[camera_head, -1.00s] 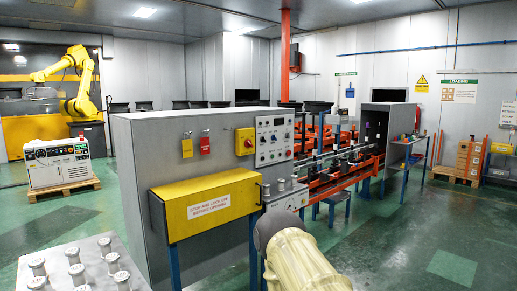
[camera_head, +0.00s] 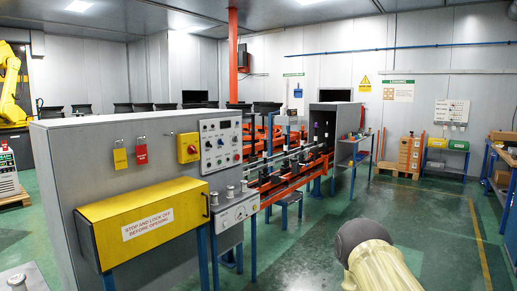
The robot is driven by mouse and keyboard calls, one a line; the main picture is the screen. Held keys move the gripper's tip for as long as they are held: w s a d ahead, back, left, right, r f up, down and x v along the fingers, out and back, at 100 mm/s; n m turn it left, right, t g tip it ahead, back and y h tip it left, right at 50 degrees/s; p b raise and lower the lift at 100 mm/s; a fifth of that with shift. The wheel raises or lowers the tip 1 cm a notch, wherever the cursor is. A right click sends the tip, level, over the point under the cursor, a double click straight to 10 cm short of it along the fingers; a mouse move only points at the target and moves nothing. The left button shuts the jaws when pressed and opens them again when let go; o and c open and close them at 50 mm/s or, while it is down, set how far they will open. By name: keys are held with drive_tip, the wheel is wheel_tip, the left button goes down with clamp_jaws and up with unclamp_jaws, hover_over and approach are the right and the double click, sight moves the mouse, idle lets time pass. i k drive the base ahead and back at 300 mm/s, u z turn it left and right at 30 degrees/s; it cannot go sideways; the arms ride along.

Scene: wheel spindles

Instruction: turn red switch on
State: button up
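A yellow box with a red rotary switch (camera_head: 188,148) is mounted on the front of the grey machine cabinet (camera_head: 80,160). It is left of a light control panel (camera_head: 221,142) with several knobs and buttons. The switch is small, and I cannot tell whether it is on or off. Part of my arm shows at the lower right, well apart from the switch. My gripper is not in view.
A yellow cover box (camera_head: 150,217) juts out below the switch, and a smaller panel (camera_head: 234,213) sits to its right. Yellow (camera_head: 120,158) and red (camera_head: 141,154) tags hang left of the switch. Green floor (camera_head: 310,250) is open at centre. A blue-legged workbench (camera_head: 497,170) stands far right.

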sight(192, 150)
drive_tip(key=z, duration=0.2)
drive_tip(key=i, duration=1.55)
drive_tip(key=u, duration=0.9)
